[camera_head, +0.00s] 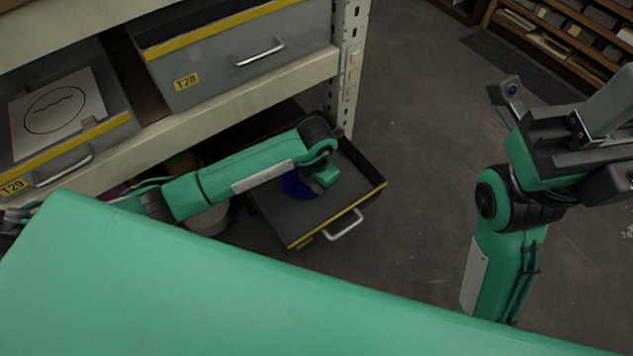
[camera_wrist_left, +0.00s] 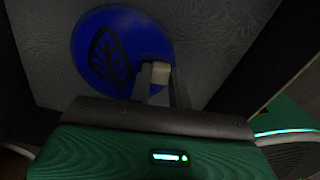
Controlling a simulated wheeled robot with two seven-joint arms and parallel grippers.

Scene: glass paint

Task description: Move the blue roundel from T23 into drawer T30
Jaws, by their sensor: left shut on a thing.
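The blue roundel (camera_head: 296,185) is a round disc, partly covered by my left arm in the head view. In the left wrist view the roundel (camera_wrist_left: 105,48) shows a black leaf mark. My left gripper (camera_wrist_left: 158,78) is shut on its edge, inside or just above the open low drawer (camera_head: 268,217). This drawer has a grey floor, a yellow front edge and a metal handle; its label is too small to read. Whether the roundel touches the floor I cannot tell. My right gripper (camera_head: 575,140) is raised at the right, away from the drawer; its fingertips are unclear.
Above the low drawer, the shelf rack (camera_head: 346,75) holds drawer T28 (camera_head: 215,68) and drawer T29 (camera_head: 75,155), which holds a sheet with a drawn circle. A pale round container (camera_head: 208,218) stands left of the low drawer.

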